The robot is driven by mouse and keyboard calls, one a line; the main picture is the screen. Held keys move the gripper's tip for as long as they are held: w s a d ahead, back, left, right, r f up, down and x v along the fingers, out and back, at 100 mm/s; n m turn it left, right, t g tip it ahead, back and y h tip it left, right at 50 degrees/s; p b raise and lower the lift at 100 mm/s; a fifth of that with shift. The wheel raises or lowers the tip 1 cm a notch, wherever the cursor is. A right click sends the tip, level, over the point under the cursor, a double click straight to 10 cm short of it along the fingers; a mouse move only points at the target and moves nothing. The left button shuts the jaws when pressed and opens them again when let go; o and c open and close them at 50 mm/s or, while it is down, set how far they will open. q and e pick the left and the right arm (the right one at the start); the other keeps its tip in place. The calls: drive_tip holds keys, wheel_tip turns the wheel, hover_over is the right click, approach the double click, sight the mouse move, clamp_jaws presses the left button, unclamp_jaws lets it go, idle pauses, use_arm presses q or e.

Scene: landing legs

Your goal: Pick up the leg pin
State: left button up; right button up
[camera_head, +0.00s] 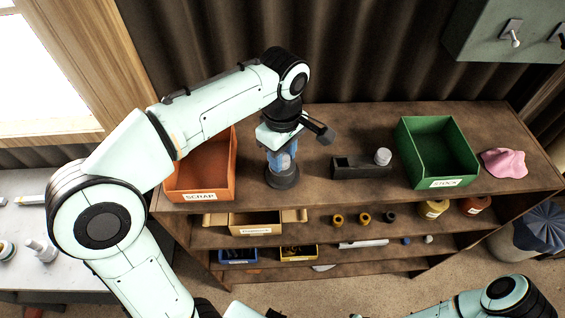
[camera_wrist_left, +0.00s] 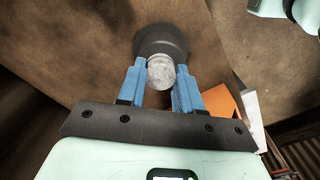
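The leg pin (camera_wrist_left: 160,72) is a light grey cylinder. In the left wrist view it stands upright between the blue fingers of my left gripper (camera_wrist_left: 160,88), which lie close against it on both sides. Its lower end is at a dark round base (camera_wrist_left: 162,42); I cannot tell whether it is lifted from it. In the head view my left gripper (camera_head: 283,160) points down over the same dark base (camera_head: 283,179) on the bench top, and its fingers hide the pin. My right gripper is not in view; only part of that arm shows at the bottom right.
An orange SCRAP bin (camera_head: 204,197) is left of the gripper. To the right are a dark block (camera_head: 358,170) with a grey-topped cylinder (camera_head: 383,156), a green bin (camera_head: 436,150) and a pink cloth (camera_head: 504,163). Shelves below hold small parts and trays. A curtain hangs behind.

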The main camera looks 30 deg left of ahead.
use_arm(q)
clamp_jaws()
drive_tip(key=shift+r, duration=0.1)
wheel_tip(320, 180, up, 10)
drive_tip(key=p, duration=0.2)
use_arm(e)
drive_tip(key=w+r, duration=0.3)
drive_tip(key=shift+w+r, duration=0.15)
